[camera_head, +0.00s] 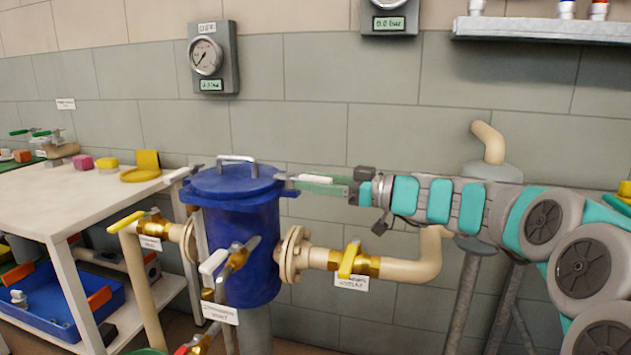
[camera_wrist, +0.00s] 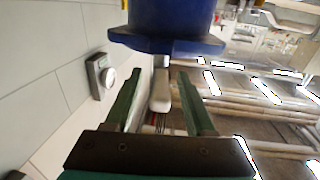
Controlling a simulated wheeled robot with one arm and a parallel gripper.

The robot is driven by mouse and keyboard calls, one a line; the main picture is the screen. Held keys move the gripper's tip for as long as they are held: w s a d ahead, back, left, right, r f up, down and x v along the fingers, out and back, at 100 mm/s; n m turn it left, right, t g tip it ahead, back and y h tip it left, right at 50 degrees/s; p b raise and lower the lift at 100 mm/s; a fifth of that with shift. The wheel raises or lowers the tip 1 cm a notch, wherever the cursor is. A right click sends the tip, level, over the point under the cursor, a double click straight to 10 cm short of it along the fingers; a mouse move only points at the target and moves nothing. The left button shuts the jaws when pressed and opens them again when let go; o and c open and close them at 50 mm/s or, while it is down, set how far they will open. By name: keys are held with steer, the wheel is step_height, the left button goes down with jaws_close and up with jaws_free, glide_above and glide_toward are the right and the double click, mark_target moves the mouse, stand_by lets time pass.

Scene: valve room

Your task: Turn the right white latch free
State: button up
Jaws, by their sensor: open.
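The blue vessel (camera_head: 240,235) stands upright with its blue lid (camera_head: 232,182) on top; the lid also shows in the wrist view (camera_wrist: 165,44). The right white latch (camera_head: 312,178) sticks out from the right side of the lid. In the wrist view the white latch (camera_wrist: 160,95) lies between the two green fingers, with a gap visible on each side. My gripper (camera_head: 310,185) is open around the latch, its fingertips (camera_wrist: 156,80) pointing toward the lid's rim. The fingers partly hide the latch in the head view. A left latch (camera_head: 184,174) sits on the lid's other side.
Pipes with yellow-handled valves (camera_head: 350,260) leave the vessel at both sides. A lever with a white grip (camera_head: 214,262) stands in front of it. A white table (camera_head: 90,200) is at left. A gauge (camera_head: 208,60) hangs on the wall behind. A grey tank (camera_head: 490,172) is behind my arm.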

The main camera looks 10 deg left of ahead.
jaws_close()
stand_by(0.3)
stand_by(1.1)
